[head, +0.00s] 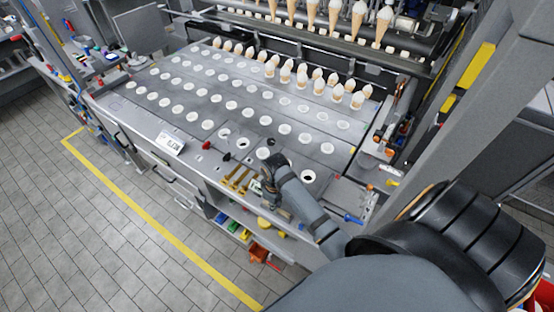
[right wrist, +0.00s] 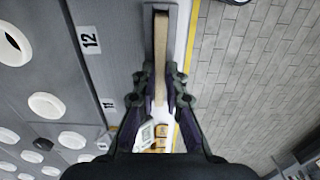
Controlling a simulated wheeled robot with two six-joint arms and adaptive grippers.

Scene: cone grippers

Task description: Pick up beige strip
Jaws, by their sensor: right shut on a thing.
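The beige strip (right wrist: 161,40) is long and narrow. In the right wrist view it runs lengthwise between the fingers of my right gripper (right wrist: 160,78), which is shut on it. The strip's far end lies within a grey slot or holder. The gripper hides the held strip there. My left gripper is not in view.
The grey table (head: 200,85) has rows of white-rimmed holes, with several filled cones (head: 285,75) at the back. A white label box (head: 170,143) stands on the front edge. Coloured items (head: 232,226) lie on a shelf below. The tiled floor at left is clear.

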